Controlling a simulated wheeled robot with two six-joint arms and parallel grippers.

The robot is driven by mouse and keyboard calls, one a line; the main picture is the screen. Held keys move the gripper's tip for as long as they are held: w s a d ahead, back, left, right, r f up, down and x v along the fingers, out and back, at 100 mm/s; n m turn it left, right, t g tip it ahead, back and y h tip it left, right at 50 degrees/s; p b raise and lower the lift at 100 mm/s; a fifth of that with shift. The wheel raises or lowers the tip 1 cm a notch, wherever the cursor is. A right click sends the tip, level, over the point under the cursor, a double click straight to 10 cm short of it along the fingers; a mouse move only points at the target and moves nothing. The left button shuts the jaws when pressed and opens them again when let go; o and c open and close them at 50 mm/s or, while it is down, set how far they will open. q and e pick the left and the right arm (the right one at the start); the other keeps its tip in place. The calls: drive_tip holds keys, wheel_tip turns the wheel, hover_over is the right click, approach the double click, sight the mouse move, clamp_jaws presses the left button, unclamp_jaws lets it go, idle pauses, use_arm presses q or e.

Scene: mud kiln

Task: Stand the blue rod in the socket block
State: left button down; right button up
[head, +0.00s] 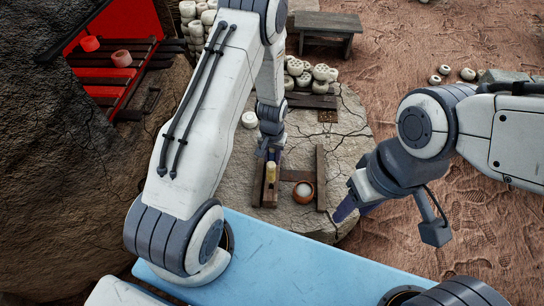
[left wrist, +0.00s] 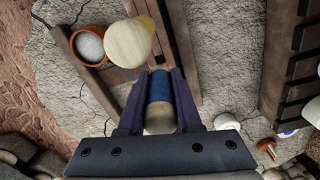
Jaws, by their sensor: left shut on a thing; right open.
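My left gripper (left wrist: 161,78) is shut on the blue rod (left wrist: 159,88), which has a blue band and a pale end showing between the fingers. In the head view the left gripper (head: 270,152) is over the stone slab, and the rod is hard to make out. Just beyond the fingertips stands a pale yellow cylinder (left wrist: 126,43), also in the head view (head: 271,171), at a dark wooden piece (left wrist: 181,52). This piece may be the socket block; the rod's lower end is hidden. My right gripper (head: 350,207) is open and empty, right of the slab.
An orange bowl with white contents (head: 303,192) sits beside a wooden rail (head: 320,178). A slatted rack (left wrist: 290,82) and a white cup (left wrist: 226,122) lie to the right in the wrist view. White pieces (head: 310,72) are stacked behind. A red-lit kiln (head: 90,75) is at left.

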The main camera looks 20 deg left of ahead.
use_arm(q)
drive_tip(key=c, duration=0.5)
unclamp_jaws()
wheel_tip(320, 180, up, 11)
drive_tip(key=p, duration=0.3)
drive_tip(key=shift+f+p, duration=0.2)
drive_tip(key=shift+p, duration=0.2)
